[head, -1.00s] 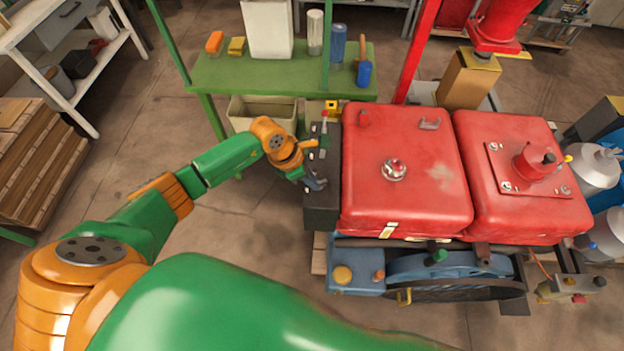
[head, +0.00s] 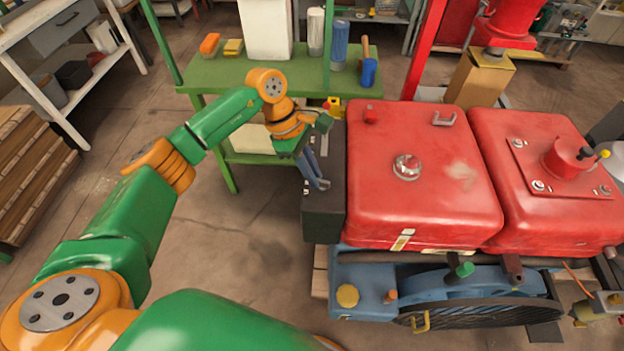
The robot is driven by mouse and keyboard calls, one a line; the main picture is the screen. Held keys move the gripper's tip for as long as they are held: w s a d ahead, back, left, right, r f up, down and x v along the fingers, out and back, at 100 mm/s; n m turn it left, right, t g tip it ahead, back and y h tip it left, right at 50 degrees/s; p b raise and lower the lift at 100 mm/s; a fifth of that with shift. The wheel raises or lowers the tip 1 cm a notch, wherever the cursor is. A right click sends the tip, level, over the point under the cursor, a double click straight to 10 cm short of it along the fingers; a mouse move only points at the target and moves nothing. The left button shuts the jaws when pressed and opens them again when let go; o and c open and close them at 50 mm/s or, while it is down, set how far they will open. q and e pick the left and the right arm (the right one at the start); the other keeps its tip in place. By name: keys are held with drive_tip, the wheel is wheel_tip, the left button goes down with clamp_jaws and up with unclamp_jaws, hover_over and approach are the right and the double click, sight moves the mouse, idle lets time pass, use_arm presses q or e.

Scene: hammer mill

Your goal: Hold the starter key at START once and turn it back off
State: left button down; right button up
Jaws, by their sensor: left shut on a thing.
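My left gripper (head: 320,186) is at the dark control box (head: 323,224) on the left side of the red engine covers. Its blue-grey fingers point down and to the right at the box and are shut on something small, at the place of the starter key. The key itself is too small and too covered by the fingers to make out, so its turned position cannot be told. My right gripper is not in view.
The red engine covers (head: 425,205) stand right of the box. Below them is a blue flywheel housing (head: 470,283). A green bench (head: 275,75) with bottles and small blocks stands behind. Open floor (head: 230,240) lies left of the box.

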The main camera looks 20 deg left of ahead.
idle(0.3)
use_arm(q)
drive_tip(key=c, duration=0.9)
unclamp_jaws()
drive_tip(key=shift+r, duration=0.1)
drive_tip(key=b+v, duration=0.1)
drive_tip(key=v, duration=0.6)
drive_tip(key=shift+w, duration=0.1)
